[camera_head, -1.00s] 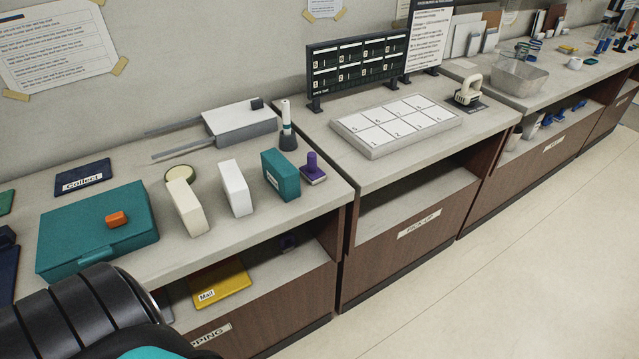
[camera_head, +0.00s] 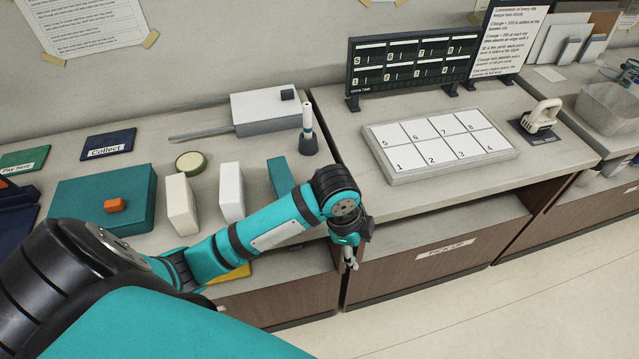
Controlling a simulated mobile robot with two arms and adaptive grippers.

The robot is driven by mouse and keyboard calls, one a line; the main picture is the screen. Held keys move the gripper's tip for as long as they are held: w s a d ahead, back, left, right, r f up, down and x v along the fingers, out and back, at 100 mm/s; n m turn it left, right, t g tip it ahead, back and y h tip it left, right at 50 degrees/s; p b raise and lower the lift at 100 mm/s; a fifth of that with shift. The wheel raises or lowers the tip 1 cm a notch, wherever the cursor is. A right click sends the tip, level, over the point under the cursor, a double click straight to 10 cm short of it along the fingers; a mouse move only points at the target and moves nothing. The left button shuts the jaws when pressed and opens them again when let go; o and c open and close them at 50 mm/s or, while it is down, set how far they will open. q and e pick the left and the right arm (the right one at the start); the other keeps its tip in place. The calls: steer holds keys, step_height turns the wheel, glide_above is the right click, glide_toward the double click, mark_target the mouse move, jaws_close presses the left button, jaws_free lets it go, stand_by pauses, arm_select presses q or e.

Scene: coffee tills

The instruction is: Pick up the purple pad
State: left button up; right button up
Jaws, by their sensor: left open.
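No purple pad shows clearly now. A purple stamp-like object stood at the right end of the left counter, beside the teal block (camera_head: 279,176), in the earlier view; my left arm now covers that spot. The open shelf below is also partly behind my arm. My left gripper (camera_head: 350,262) hangs pointing down in front of the counter's right end, near the gap to the pick-up cabinet. It looks small and partly turned away; it is open, with nothing seen in it. My right gripper is not in view.
Cream (camera_head: 181,204) and white (camera_head: 231,192) blocks stand left of the teal block. A dark holder (camera_head: 308,145) stands behind. The numbered tray (camera_head: 400,178) lies on the right counter. The floor in front is free.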

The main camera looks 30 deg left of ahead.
arm_select(q)
steer(key=w+a+r+m+g+y, duration=0.1)
steer(key=w+a+r+m+y, duration=0.1)
steer(key=w+a+r+m, duration=0.45)
step_height(320, 180, up, 12)
steer(key=g, duration=0.1)
glide_above(320, 172)
steer(key=shift+m, duration=0.45)
step_height(320, 172, down, 11)
steer(key=shift+w+f+p, duration=0.1)
steer(key=shift+w+p, duration=0.05)
steer(key=shift+p, duration=0.95)
steer(key=f+p, duration=0.1)
steer(key=f, duration=0.3)
steer(key=shift+s+f+p, duration=0.2)
steer(key=shift+f+p, duration=0.2)
steer(key=shift+f, duration=0.2)
jaws_close()
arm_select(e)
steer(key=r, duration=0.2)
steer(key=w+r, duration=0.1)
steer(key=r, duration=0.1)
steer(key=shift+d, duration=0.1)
arm_select(q)
step_height(320, 172, up, 10)
steer(key=shift+r+b, duration=0.1)
steer(key=shift+b, duration=0.9)
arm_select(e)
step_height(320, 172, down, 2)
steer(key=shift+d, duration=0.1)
